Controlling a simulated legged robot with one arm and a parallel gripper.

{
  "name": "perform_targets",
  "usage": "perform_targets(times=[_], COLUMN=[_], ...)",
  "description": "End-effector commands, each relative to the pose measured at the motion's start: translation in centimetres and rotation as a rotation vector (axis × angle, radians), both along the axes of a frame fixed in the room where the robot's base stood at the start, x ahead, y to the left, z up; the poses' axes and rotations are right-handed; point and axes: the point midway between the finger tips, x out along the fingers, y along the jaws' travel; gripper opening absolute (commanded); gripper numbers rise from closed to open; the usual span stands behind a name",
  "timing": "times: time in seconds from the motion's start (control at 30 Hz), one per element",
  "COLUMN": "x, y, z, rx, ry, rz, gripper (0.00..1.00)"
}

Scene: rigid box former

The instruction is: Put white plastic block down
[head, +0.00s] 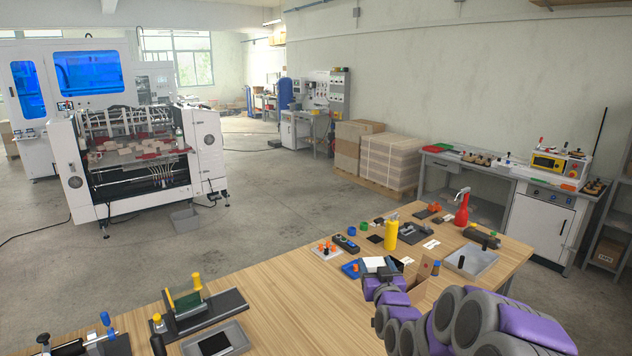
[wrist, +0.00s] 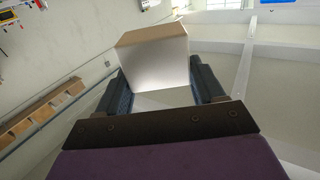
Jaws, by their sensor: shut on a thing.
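The white plastic block (wrist: 155,66) is between the two dark fingers of my gripper (wrist: 160,88) in the wrist view. Its far face looks tan in that light. In the head view the white block (head: 374,264) shows at the end of my purple and grey arm, and my gripper (head: 378,280) is shut on it.
A yellow bottle (head: 391,234), a red spray bottle (head: 462,208), a grey tray (head: 471,262) and an open cardboard box (head: 424,270) stand nearby. The table's middle left is bare.

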Motion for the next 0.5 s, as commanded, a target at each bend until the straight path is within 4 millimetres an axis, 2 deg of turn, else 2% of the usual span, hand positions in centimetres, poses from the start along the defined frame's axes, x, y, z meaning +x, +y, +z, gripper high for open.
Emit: perform_targets(times=[0.03,0.1,0.27,0.37,0.43,0.5], x=[0.0,-0.1,-0.3,-0.6,-0.9,-1.7], y=[0.6,1.1,1.7,1.9,1.9,2.1], z=[1.8,3.1,4.7,4.1,2.5,0.1], rx=[0.001,-0.001,-0.002,-0.003,-0.006,-0.010], ry=[-0.010,-0.007,-0.001,0.002,0.004,0.011], rz=[-0.014,-0.033,-0.058,-0.065,-0.069,-0.068], gripper=[0.33,0.33,0.33,0.33,0.33,0.33])
